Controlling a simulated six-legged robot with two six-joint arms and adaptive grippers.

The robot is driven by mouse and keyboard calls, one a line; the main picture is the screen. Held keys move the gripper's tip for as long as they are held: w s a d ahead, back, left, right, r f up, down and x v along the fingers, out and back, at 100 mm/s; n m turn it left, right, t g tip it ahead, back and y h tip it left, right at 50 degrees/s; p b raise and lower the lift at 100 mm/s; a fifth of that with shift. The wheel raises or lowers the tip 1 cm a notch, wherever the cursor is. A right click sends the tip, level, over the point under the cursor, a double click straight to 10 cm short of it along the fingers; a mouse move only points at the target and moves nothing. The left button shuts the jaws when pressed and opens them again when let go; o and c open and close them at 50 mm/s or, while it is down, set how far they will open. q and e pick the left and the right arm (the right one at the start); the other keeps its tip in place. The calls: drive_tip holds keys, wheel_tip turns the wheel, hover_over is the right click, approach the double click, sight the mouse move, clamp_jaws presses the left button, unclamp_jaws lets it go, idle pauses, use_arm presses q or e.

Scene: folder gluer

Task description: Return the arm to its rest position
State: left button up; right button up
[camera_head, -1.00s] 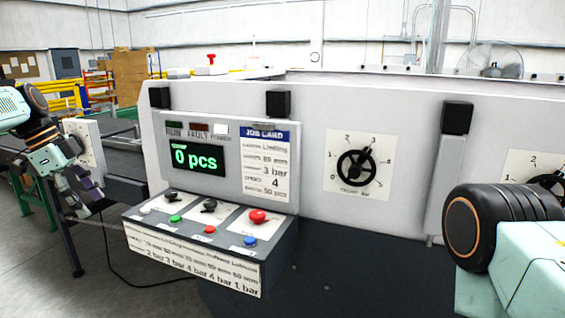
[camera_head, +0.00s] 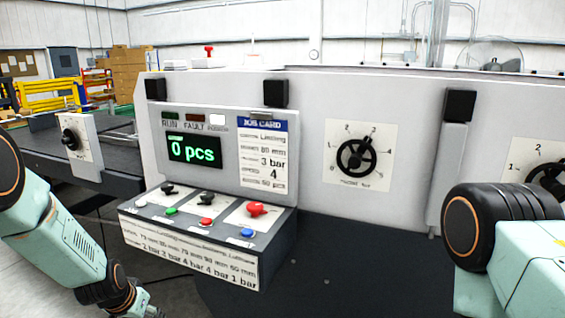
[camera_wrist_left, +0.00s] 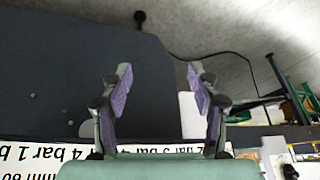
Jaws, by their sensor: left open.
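My left arm (camera_head: 62,238) comes in from the left edge of the head view and bends down to the bottom edge. Only the back of its gripper shows there, low and left of the control box, cut off by the frame. In the left wrist view my left gripper (camera_wrist_left: 160,82) is open, its two purple-padded fingers apart with nothing between them. My right arm (camera_head: 520,262) shows at the right edge. Its gripper is out of view.
The control box (camera_head: 190,252) with knobs and buttons stands right of the left arm, below a display reading 0 pcs (camera_head: 195,150). A dial (camera_head: 358,157) is on the grey machine wall. Another dial plate (camera_head: 78,148) stands at left. A cable (camera_wrist_left: 205,55) lies on the floor.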

use_arm(q)
drive_tip(key=s+d+f+g+b, duration=0.1)
drive_tip(key=s+d+f+b, duration=0.1)
drive_tip(key=s, duration=1.1)
drive_tip(key=s+d+f+g+b, duration=0.2)
drive_tip(key=s+d+f, duration=0.2)
drive_tip(key=s, duration=0.9)
drive_tip(key=s+d+f+n+g+b, duration=0.1)
drive_tip(key=s+d+f, duration=0.3)
drive_tip(key=s+f, duration=0.4)
drive_tip(key=s+g+b, duration=0.1)
drive_tip(key=s, duration=0.4)
drive_tip(key=shift+f, duration=0.2)
